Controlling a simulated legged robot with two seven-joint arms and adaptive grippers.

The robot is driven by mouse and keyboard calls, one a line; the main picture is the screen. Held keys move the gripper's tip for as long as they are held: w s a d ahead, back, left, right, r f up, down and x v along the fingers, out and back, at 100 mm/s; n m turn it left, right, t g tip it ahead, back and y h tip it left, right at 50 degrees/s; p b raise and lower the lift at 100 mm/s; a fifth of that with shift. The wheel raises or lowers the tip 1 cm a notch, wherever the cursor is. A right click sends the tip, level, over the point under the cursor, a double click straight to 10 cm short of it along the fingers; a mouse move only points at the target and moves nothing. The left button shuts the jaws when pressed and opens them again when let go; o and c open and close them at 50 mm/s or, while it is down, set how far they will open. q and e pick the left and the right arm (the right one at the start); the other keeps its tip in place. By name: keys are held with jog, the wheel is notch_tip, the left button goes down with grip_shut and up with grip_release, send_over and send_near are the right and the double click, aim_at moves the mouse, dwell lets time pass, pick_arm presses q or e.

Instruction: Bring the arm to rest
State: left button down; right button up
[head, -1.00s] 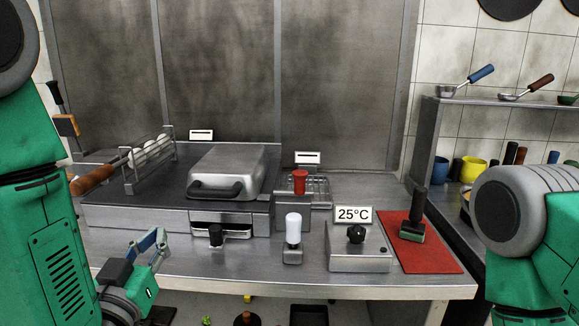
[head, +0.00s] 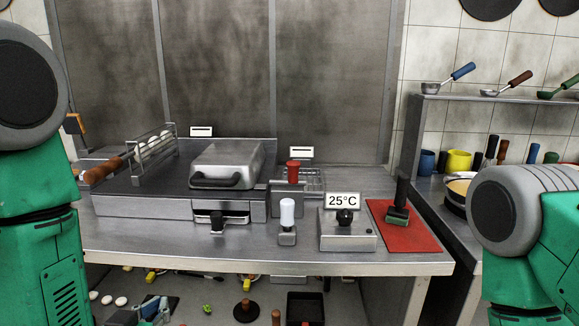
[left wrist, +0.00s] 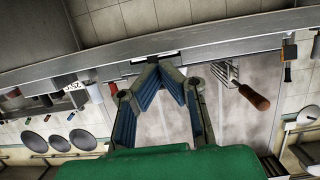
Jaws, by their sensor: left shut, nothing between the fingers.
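My left arm (head: 40,235) comes in at the left edge of the head view. My left gripper (head: 152,309) is low at the bottom of the head view, below the front edge of the counter and partly cut off by the frame. In the left wrist view its blue-padded fingers (left wrist: 159,78) meet at the tips with nothing between them. My right arm (head: 520,235) is at the right edge of the head view; its gripper is out of view.
The steel counter (head: 150,240) carries a lidded griddle (head: 228,165), an egg rack (head: 150,147), a red-knobbed switch (head: 293,172), a white-knobbed switch (head: 287,212), a 25°C dial box (head: 347,235) and a red mat (head: 410,232). Several items lie on a lower shelf.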

pick_arm(q)
jog(key=s+a+f+g, duration=0.1)
jog(key=s+f+g, duration=0.3)
jog(key=s+f, duration=0.3)
jog(key=s+a+f+g, duration=0.1)
jog(key=s+f+g, duration=0.35)
jog(key=f, duration=0.55)
jog(key=s+a+f+g, duration=0.1)
jog(key=s+f+g, duration=0.1)
jog(key=s, duration=0.5)
jog(key=s+a+f+g+y, duration=0.1)
jog(key=s+f+g, duration=0.2)
jog(key=s, duration=0.5)
jog(key=shift+f+g, duration=0.35)
jog(key=shift+f, duration=0.55)
jog(key=shift+a+f, duration=0.1)
jog(key=shift+a, duration=0.1)
jog(key=shift+d, duration=0.15)
